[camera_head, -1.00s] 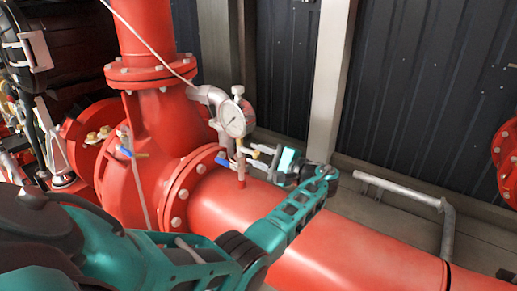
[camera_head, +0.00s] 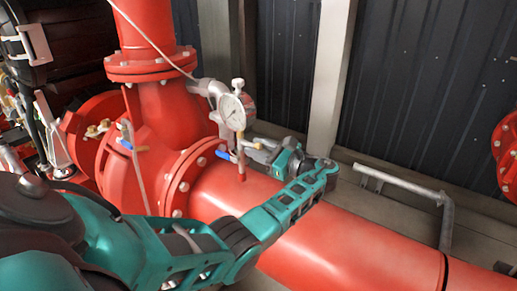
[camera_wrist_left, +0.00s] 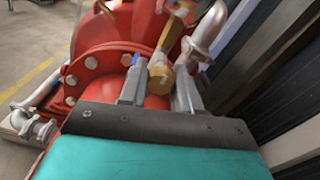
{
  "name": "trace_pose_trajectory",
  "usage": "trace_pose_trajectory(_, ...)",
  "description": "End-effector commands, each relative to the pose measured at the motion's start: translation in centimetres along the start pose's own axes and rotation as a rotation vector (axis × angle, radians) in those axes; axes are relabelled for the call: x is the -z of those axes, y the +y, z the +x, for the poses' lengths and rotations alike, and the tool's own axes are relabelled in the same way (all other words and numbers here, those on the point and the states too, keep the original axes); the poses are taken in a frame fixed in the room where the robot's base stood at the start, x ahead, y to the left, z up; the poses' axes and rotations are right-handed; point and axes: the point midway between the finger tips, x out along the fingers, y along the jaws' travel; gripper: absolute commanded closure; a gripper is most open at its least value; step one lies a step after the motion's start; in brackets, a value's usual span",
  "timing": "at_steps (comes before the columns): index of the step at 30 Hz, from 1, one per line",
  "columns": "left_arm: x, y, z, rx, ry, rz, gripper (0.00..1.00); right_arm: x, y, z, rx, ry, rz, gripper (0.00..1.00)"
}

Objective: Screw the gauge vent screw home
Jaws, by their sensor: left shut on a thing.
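The round white-faced pressure gauge (camera_head: 232,111) stands upright on a thin pipe above the red main pipe. A small brass vent screw (camera_head: 257,146) sits at the gauge's stem, just below and right of the dial. My left gripper (camera_head: 253,148) reaches it from the right, with its fingers around the brass part. In the left wrist view, the brass piece (camera_wrist_left: 158,72) lies between the two grey fingers (camera_wrist_left: 160,90), and the gripper is shut on it. The fingers partly hide the screw, so its thread and seating cannot be seen. My right gripper is out of view.
A blue valve lever (camera_head: 224,156) sits just left of the gauge stem. A grey elbow pipe (camera_head: 208,90) runs behind the gauge. The red main pipe (camera_head: 340,240) lies below my left arm. A dark corrugated wall (camera_head: 430,90) stands behind.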

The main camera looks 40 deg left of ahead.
Motion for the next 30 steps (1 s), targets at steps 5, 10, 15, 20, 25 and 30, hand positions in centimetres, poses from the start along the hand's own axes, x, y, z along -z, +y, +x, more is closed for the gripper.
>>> trace_pose_trajectory(5,0.07,-0.04,-0.1,0.004,0.002,0.042,0.98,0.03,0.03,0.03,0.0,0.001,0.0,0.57)
trace_pose_trajectory(10,0.09,-0.01,-0.1,0.004,0.002,0.054,0.98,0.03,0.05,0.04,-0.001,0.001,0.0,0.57)
trace_pose_trajectory(15,0.11,0.02,-0.11,0.003,0.002,0.056,0.98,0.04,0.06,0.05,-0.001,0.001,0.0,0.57)
trace_pose_trajectory(20,0.13,0.04,-0.11,0.002,0.002,0.056,0.98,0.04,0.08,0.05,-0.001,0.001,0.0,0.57)
trace_pose_trajectory(25,0.11,0.05,-0.08,0.001,0.002,0.055,0.52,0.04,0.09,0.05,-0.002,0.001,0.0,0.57)
trace_pose_trajectory(30,0.07,0.05,-0.05,0.0,0.001,0.054,0.43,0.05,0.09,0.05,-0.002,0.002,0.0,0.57)
